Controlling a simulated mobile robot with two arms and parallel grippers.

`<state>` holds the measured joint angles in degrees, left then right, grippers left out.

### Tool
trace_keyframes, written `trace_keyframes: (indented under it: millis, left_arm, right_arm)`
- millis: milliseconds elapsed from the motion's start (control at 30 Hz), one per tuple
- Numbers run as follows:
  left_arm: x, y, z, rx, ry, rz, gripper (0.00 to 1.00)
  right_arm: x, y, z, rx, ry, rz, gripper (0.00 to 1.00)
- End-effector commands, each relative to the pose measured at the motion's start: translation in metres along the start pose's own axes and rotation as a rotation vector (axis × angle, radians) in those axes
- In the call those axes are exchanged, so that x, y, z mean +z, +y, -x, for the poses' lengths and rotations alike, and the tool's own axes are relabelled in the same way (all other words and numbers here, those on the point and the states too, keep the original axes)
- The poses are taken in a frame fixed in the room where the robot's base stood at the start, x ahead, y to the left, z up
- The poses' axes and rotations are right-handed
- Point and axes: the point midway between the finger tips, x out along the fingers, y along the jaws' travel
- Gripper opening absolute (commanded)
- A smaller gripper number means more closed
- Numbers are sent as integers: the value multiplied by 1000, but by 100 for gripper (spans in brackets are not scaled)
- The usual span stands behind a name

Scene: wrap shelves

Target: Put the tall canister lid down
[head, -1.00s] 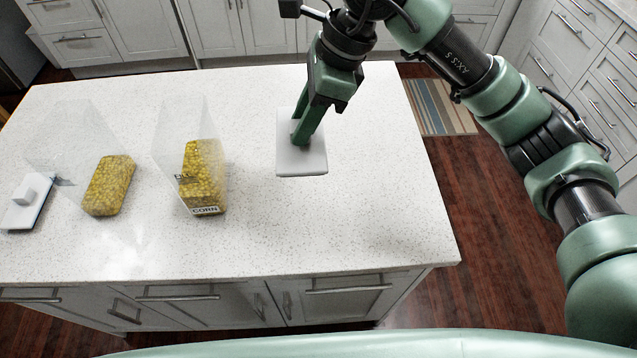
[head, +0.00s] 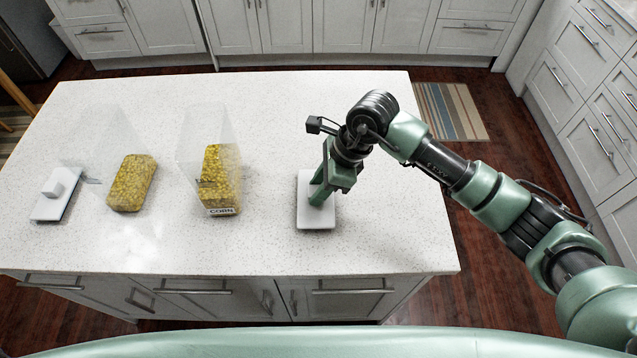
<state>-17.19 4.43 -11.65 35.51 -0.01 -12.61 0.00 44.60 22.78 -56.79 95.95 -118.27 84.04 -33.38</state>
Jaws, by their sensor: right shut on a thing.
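The lid (head: 316,216) is a flat white rectangular plate at the right part of the white countertop. My right gripper (head: 318,198) points down from above and is shut on it at its middle; the fingers hide the grip point. The lid lies flat, at or very close to the counter surface; I cannot tell if it touches. A clear, lidless canister (head: 208,150) with yellow corn and a CORN label stands to its left. My left gripper is not in view.
Another white lid with a block handle (head: 56,194) lies at the far left. The counter (head: 270,120) is bare between the labelled canister and the held lid, and to the right.

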Motion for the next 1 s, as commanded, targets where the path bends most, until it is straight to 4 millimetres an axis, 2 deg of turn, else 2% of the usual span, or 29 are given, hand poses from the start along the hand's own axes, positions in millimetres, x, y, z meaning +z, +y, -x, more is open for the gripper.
trace_keyframes:
  millis: [333,367,400,433,700,833,867,1000]
  left_arm:
    - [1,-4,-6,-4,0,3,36]
    - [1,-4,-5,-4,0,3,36]
    - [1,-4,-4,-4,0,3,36]
    - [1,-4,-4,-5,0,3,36]
    - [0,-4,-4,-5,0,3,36]
    - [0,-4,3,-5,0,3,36]
    - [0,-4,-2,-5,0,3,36]
    - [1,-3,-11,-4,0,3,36]
  right_arm:
    - [-2,-1,-4,-2,0,1,0]
    - [-1,-1,-3,-1,0,1,36]
    - [-1,0,-2,-1,0,1,47]
    - [-1,0,-2,-1,0,0,52]
    - [-1,0,-2,-1,0,0,52]
    - [1,0,4,-1,0,0,52]
    - [0,-1,4,-3,-1,0,52]
    - [-1,-2,27,-8,0,2,52]
